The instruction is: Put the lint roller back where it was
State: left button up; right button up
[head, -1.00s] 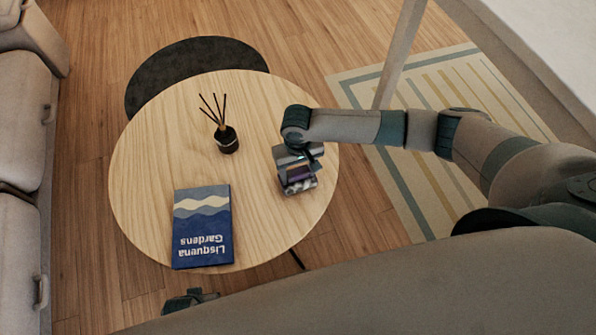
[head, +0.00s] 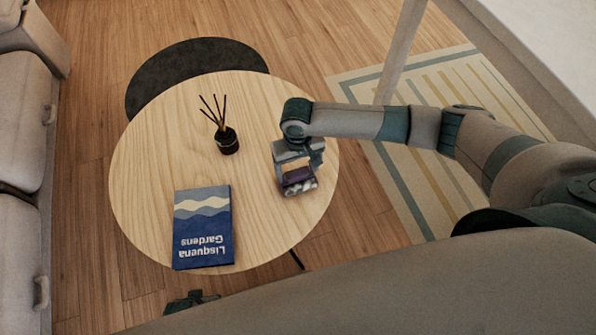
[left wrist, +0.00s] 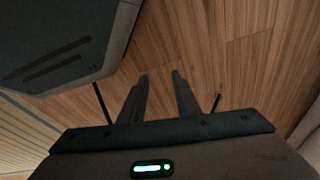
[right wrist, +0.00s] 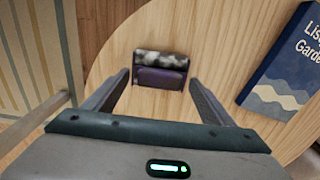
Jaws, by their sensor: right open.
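A small purple block with a mottled grey and white end (head: 300,187) lies near the right edge of the round table. It also shows in the right wrist view (right wrist: 160,75). I cannot tell whether it is the lint roller, and I see no other thing that looks like one. My right gripper (head: 298,167) is open over it, with the fingertips (right wrist: 158,80) on either side of its near part in the picture. I cannot tell whether they touch it. My left gripper (left wrist: 160,76) is open and empty, away from the table.
The round wooden table (head: 150,170) also holds a dark reed diffuser (head: 227,140) and a blue book (head: 203,228). The middle of the table is clear. A striped rug (head: 425,190) lies to the right, a sofa (head: 22,140) stands at the left.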

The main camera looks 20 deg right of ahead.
aim_at(298, 174)
pick_arm(q)
jog(key=f, duration=0.1)
jog(key=s+f, duration=0.1)
jog(key=shift+s+a+f+p, duration=0.1)
jog(key=shift+a+f+p, duration=0.1)
jog(key=shift+f+p, duration=0.2)
pick_arm(e)
notch_tip(298, 174, up, 9)
jog(key=shift+r, duration=0.2)
pick_arm(q)
jog(key=shift+r, duration=0.15)
jog(key=shift+d, duration=0.1)
